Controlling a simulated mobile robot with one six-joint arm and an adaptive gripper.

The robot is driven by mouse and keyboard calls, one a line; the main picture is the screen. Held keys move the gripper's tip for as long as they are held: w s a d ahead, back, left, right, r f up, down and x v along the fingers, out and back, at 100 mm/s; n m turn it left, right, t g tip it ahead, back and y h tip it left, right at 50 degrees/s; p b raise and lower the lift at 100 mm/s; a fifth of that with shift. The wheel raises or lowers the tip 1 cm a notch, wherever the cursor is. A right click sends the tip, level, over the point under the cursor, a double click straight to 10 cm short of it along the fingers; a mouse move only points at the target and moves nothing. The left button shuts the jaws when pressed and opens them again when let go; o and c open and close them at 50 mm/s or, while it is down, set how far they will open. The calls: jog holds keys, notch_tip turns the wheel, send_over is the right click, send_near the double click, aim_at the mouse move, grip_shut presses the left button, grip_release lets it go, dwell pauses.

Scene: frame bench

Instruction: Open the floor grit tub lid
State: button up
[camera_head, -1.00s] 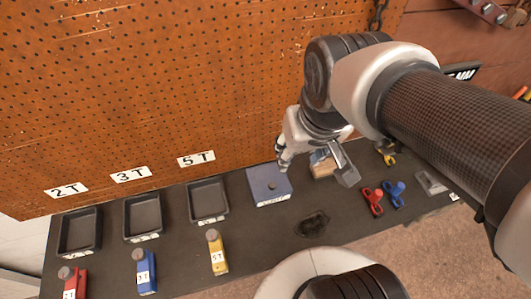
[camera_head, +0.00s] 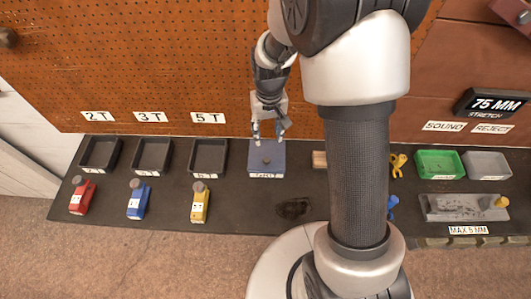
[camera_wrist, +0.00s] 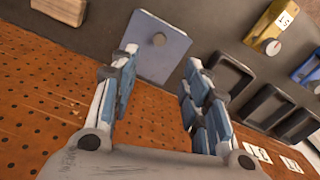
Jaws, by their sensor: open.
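I cannot read the label clearly. My gripper (camera_head: 268,137) is open and empty, pointing down just above and behind the lid.
Black trays (camera_head: 208,157) stand left of the tub. Red (camera_head: 82,197), blue (camera_head: 137,201) and yellow (camera_head: 200,203) tagged pieces lie in front of them. A dark patch (camera_head: 292,208) lies front right. A green tray (camera_head: 439,164) is at right. The pegboard (camera_head: 190,65) rises close behind.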

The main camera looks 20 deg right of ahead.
aim_at(267, 160)
notch_tip(267, 160, down, 15)
jog(key=b, duration=0.3)
jog(key=shift+f, duration=0.1)
jog(key=shift+c, duration=0.2)
grip_shut()
dwell(0.5)
